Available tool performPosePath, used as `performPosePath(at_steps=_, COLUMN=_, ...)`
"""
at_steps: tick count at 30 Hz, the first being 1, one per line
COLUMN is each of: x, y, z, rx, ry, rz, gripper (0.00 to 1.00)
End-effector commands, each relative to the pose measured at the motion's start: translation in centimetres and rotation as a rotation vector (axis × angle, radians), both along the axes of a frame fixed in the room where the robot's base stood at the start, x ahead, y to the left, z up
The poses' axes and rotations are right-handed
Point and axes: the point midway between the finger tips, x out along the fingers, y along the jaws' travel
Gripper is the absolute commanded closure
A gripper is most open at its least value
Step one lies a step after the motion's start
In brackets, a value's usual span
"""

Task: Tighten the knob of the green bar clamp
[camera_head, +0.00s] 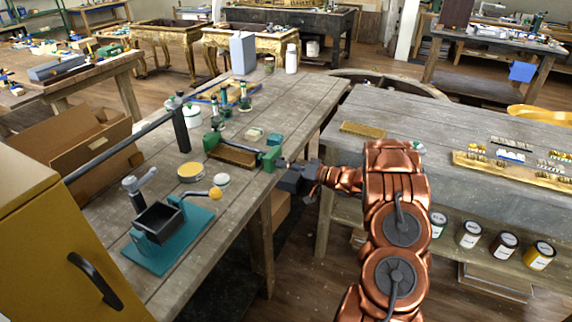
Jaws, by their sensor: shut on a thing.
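The green bar clamp (270,158) lies near the right edge of the left wooden bench, with one green jaw at each end. A brown wooden piece (234,154) sits between its jaws. My gripper (284,168) is at the clamp's right end, at the bench edge, reaching in from the right. Its dark fingers are shut at the place of the clamp's knob. The knob itself is hidden by the fingers, and the fingertips are small in this view.
A teal-based device with a dark box (157,222) and an orange-tipped handle stands nearer on the bench. A grey bench (460,130) stands right of my arm.

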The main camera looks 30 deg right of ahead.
Motion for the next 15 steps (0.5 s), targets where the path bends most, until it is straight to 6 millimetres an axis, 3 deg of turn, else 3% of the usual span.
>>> performPosePath(at_steps=10, x=0.10, y=-0.13, z=0.30, rx=0.000, ry=-0.005, rz=-0.002, gripper=0.93)
performPosePath(at_steps=11, x=0.10, y=-0.13, z=0.30, rx=0.000, ry=-0.005, rz=-0.002, gripper=0.55)
performPosePath(at_steps=15, x=0.07, y=-0.09, z=0.23, rx=-0.001, ry=-0.003, rz=-0.002, gripper=0.41)
